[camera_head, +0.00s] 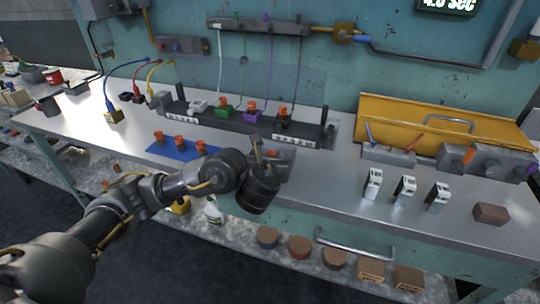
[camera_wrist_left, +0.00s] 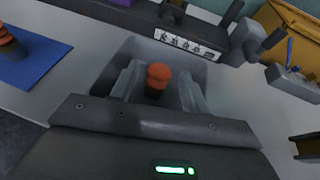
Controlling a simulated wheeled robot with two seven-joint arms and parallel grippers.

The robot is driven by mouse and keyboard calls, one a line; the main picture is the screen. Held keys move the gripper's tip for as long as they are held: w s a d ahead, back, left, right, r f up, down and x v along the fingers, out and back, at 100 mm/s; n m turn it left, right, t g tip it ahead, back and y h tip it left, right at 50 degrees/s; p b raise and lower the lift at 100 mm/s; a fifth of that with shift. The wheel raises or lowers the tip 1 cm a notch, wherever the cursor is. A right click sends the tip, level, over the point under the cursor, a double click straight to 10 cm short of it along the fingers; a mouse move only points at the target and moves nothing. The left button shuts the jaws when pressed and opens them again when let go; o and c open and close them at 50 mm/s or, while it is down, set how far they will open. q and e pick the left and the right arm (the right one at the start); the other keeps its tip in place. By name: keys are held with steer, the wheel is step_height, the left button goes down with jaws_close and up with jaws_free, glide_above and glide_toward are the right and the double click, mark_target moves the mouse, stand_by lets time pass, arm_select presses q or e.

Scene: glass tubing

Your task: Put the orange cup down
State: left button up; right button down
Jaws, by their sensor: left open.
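An orange-topped cup with a dark lower body (camera_wrist_left: 157,82) stands in a shallow grey tray (camera_wrist_left: 212,78) in the left wrist view. My left gripper (camera_wrist_left: 158,92) is open, with one pale finger on each side of the cup and gaps visible between. In the head view my left gripper (camera_head: 268,155) is over the tray at the bench's front, and its wrist hides most of the tray. Several similar orange cups (camera_head: 179,141) stand on a blue mat (camera_head: 150,150) to the left. My right gripper is not in view.
A dark rack (camera_head: 190,117) behind the tray holds more orange-topped pieces and carries labels. To the right are a yellow toolbox (camera_head: 440,125), white switch-like blocks (camera_head: 405,188) and a brown block (camera_head: 491,213). Bare bench lies between the tray and the blocks.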

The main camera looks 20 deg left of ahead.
arm_select(q)
steer(key=p+v, duration=0.3)
steer(key=v, duration=0.8)
steer(key=shift+s, duration=0.25)
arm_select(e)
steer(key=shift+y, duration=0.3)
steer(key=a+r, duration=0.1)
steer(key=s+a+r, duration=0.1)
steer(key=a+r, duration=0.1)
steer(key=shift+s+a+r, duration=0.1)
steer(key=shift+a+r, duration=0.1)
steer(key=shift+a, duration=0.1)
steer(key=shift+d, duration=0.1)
